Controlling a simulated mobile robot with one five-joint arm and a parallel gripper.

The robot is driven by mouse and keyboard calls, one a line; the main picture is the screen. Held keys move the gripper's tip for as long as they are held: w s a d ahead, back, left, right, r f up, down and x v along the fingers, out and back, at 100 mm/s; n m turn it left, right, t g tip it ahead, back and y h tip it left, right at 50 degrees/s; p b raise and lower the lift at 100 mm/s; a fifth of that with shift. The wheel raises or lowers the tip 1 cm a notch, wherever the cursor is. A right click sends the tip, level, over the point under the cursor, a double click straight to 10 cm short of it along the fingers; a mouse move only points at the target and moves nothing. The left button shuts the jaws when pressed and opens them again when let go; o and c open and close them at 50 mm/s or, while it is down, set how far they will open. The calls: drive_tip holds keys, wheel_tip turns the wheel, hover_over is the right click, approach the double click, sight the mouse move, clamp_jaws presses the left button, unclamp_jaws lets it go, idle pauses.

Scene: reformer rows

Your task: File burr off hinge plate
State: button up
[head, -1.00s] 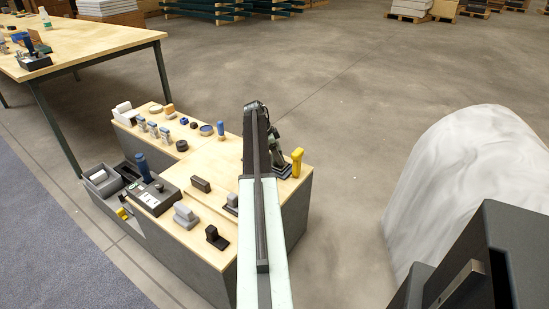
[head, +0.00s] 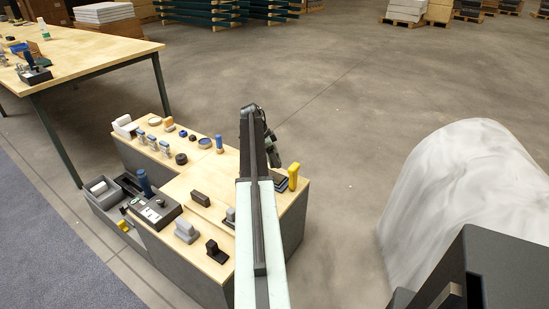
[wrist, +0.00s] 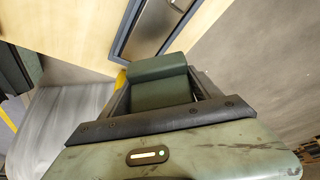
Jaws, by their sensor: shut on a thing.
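My gripper (wrist: 160,92) is shut on a dark green block-shaped thing (wrist: 160,78) in the wrist view. I cannot tell whether this is the file's handle. A grey metal plate in a dark frame (wrist: 153,28) lies just beyond it on the pale wood top; it may be the hinge plate, but no burr can be made out. In the head view my gripper (head: 272,150) is at the far right side of the low bench, mostly hidden by my arm. A dark flat fixture (head: 281,182) sits just below it in the picture.
An upright yellow thing (head: 294,175) stands beside the fixture at the bench's right edge. A white rounded mass (head: 465,190) stands right; floor between is clear.

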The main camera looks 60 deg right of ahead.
sight(275, 151)
wheel_tip(275, 151, up, 3)
drive_tip(key=p, duration=0.3)
drive_tip(key=shift+r, duration=0.1)
idle(0.3)
